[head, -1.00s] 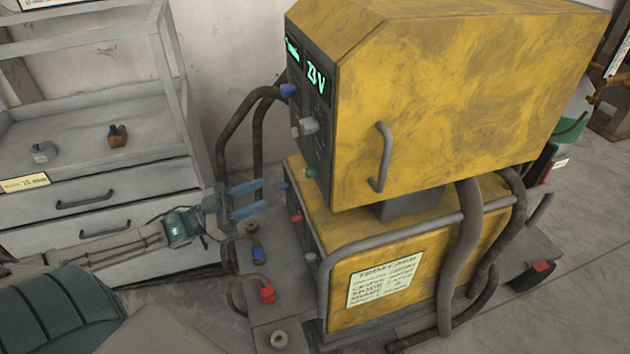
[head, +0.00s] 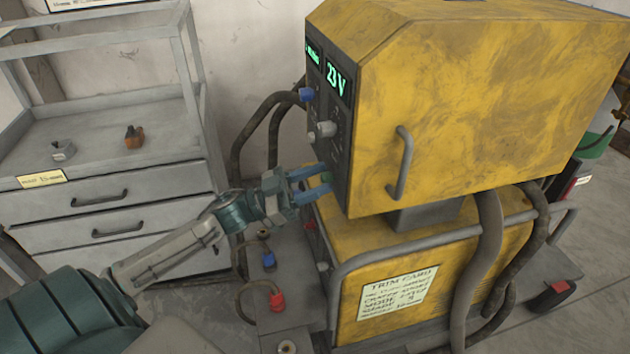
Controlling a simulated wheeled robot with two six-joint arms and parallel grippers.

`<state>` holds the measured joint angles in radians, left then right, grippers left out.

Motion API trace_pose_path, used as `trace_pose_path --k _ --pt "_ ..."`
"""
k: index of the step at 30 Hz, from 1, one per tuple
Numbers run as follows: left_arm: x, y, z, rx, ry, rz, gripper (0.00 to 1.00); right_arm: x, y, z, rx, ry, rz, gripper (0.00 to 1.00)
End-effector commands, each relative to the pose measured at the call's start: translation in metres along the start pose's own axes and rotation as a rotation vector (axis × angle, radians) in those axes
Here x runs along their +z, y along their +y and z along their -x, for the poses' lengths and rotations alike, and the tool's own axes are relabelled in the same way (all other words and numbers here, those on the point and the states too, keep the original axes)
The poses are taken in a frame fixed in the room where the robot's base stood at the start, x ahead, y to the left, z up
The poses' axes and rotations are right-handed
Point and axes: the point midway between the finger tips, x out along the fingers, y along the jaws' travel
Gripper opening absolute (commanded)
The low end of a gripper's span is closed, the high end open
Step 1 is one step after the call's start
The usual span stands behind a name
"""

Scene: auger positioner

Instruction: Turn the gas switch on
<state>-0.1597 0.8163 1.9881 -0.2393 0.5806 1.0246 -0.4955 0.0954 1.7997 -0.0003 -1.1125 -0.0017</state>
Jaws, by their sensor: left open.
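The yellow machine (head: 480,110) has a dark front panel (head: 341,135) facing left, with green lit displays, one reading 23 V. No label shows which one is the gas switch. My left gripper (head: 317,182) is open, its blue fingers pointing right at the panel's lower part. My right gripper is not in view.
The yellow lower unit (head: 440,270) carries a grey tube rail. Blue (head: 269,260) and red (head: 277,300) plugs with cables are at its left. A grey drawer cabinet (head: 130,205) stands at left, holding small parts. Thick hoses (head: 487,260) hang at the right.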

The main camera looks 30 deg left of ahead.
Motion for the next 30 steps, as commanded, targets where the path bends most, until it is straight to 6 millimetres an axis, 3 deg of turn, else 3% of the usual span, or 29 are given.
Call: trace_pose_path --k 8,14,15,25,30 --pt "0.000 0.000 -0.001 0.000 0.000 -0.001 0.41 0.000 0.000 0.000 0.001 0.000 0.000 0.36" --pt "0.000 0.000 -0.001 0.000 0.000 0.000 0.02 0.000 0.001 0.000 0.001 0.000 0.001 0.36" --pt "0.000 0.000 -0.001 0.000 0.000 0.000 0.00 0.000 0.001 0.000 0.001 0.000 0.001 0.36" --pt "0.001 0.000 0.000 0.017 -0.004 -0.040 0.00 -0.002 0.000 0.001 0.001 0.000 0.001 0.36" --pt "0.001 -0.001 0.000 0.054 -0.010 -0.124 0.00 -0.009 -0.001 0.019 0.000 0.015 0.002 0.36"
